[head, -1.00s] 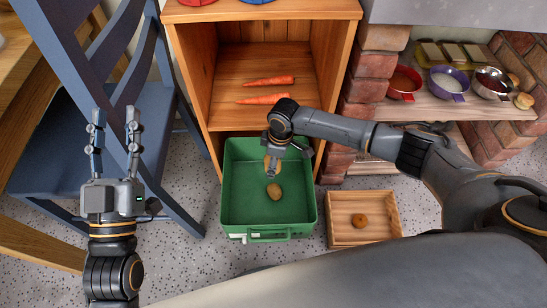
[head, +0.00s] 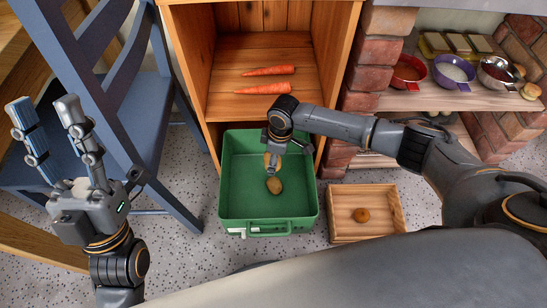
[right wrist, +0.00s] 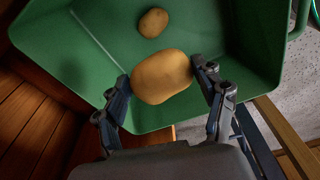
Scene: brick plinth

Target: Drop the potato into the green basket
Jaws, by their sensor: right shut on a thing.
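The green basket (head: 230,190) stands on the floor in front of the wooden shelf. One potato (head: 275,186) lies on its bottom; it also shows in the right wrist view (right wrist: 153,22). My right gripper (head: 271,157) points down over the basket, shut on a second potato (right wrist: 162,77) with a finger on each side. In the head view that held potato is mostly hidden by the gripper. My left gripper (head: 45,106) is open and empty at the far left, in front of the blue chair.
Two carrots (head: 266,79) lie on the wooden shelf (head: 225,100) behind the basket. Red, purple and metal bowls sit on the brick-side shelf. A blue chair (head: 105,50) stands left.

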